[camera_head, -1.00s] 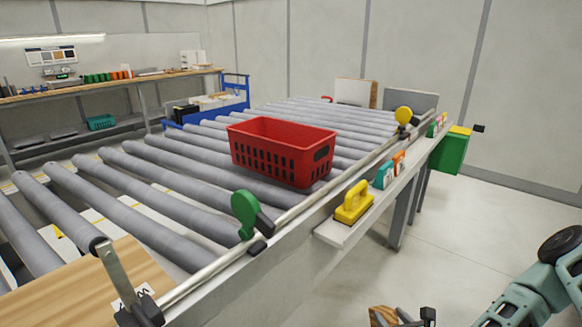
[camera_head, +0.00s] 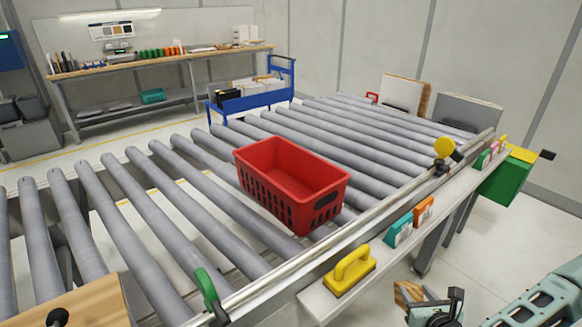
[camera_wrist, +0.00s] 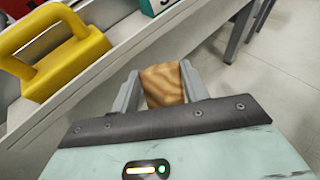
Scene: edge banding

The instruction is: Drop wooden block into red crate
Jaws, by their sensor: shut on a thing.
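A red crate (camera_head: 290,188) stands on the grey roller conveyor (camera_head: 200,225), near its front rail. It looks empty from the head view. The wooden block (camera_wrist: 163,85) is between the two fingers of my gripper (camera_wrist: 161,88) in the wrist view, and my gripper is shut on it. In the head view my gripper (camera_head: 428,303) is at the lower right, outside the conveyor rail, with the block (camera_head: 405,294) at its left. The crate is up and to the left of it, well apart.
A white side shelf holds a yellow-handled tool (camera_head: 350,270), a teal piece (camera_head: 399,230) and an orange piece (camera_head: 424,210). The metal rail (camera_head: 310,245) lies between my gripper and the crate. A green bin (camera_head: 508,177) hangs at the far right end.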

